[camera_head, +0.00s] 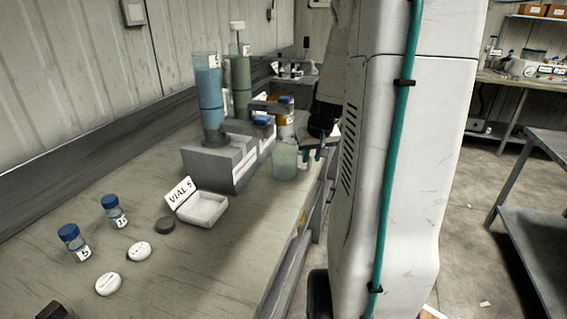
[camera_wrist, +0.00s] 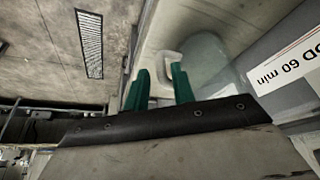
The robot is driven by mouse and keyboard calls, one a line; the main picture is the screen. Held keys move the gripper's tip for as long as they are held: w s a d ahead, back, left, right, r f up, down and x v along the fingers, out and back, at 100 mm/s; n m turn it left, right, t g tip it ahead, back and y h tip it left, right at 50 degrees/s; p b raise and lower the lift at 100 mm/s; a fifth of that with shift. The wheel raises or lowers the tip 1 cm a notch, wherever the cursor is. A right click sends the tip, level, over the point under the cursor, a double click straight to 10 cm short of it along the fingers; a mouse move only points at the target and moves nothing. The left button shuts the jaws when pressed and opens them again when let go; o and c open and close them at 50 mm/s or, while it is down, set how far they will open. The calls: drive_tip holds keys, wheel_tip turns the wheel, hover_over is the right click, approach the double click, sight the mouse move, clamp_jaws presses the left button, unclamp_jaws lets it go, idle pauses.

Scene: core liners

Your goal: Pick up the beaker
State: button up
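A clear, pale beaker (camera_head: 284,163) stands on the bench near its right edge, beside a grey block. In the wrist view the beaker (camera_wrist: 207,62) lies to the right of the fingers, with a whitish loop like a handle (camera_wrist: 168,60) towards them. My gripper (camera_head: 312,155) is just right of the beaker in the head view. Its two teal fingers are apart in the wrist view (camera_wrist: 160,71), with the loop close to their tips. I cannot tell whether the loop is between the fingers or beyond them.
A white tray (camera_head: 203,209) labelled "VIAL 5", blue-capped vials (camera_head: 74,243) and white discs lie nearer. An orange-brown jar (camera_head: 286,125) stands behind the beaker.

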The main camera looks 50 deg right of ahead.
sight(310, 160)
drive_tip(key=x, duration=0.5)
clamp_jaws()
drive_tip(key=shift+r, duration=0.1)
